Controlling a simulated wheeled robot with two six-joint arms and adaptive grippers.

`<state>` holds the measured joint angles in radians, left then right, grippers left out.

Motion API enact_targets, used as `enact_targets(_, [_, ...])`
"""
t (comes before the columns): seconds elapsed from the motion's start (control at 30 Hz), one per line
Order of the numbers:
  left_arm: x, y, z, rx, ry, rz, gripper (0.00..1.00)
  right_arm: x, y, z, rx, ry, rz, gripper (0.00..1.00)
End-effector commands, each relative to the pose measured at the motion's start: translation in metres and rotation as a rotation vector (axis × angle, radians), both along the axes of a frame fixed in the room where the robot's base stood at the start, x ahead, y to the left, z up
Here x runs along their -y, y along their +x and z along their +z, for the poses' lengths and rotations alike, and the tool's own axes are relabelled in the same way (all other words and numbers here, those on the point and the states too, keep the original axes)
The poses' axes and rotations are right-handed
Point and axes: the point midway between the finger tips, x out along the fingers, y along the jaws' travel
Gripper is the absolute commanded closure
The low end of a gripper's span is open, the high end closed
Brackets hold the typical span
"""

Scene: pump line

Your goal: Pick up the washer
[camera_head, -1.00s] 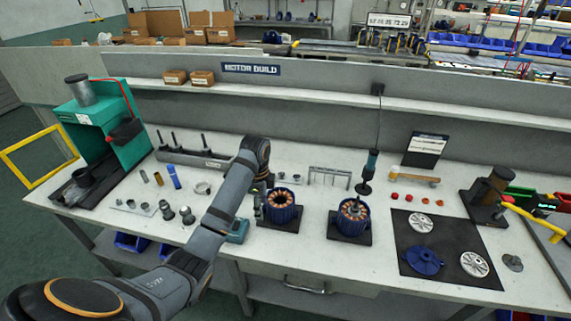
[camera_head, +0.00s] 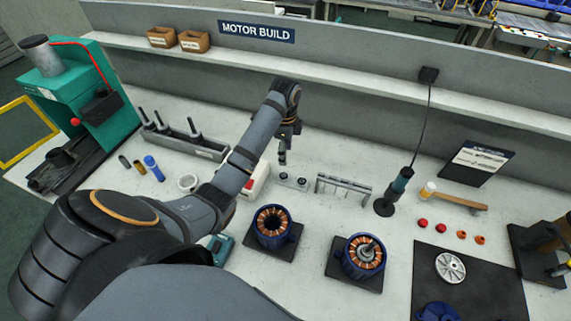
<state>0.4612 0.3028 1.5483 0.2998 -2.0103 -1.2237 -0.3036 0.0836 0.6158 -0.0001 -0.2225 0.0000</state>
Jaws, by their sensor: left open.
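My left gripper (camera_head: 283,157) hangs from the end of my left arm, pointing down at the back middle of the bench. It is open, with nothing seen in it. Just below and right of its tips is a small grey plate (camera_head: 293,181) with small round metal parts on it; a washer may be among them, but they are too small to tell. A pale metal ring (camera_head: 187,183) lies on the bench left of my forearm. My right gripper is not in view.
Two blue motor housings with copper windings, left (camera_head: 272,227) and right (camera_head: 361,257), stand on black pads in front. A metal rack (camera_head: 343,188) is right of the plate. My arm hides the bench's left front.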

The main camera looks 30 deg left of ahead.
Motion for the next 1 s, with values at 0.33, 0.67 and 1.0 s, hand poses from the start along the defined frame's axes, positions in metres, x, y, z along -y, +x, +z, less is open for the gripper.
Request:
enact_targets(0.33, [0.000, 0.000, -0.052, 0.000, 0.000, 0.000, 0.45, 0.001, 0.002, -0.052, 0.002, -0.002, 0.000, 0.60])
enact_targets(0.67, [-0.001, -0.005, -0.082, 0.000, 0.001, 0.001, 0.45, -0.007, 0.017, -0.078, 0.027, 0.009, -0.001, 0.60])
enact_targets(1.0, [-0.001, -0.006, -0.100, 0.000, 0.000, 0.000, 0.45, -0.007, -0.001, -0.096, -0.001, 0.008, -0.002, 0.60])
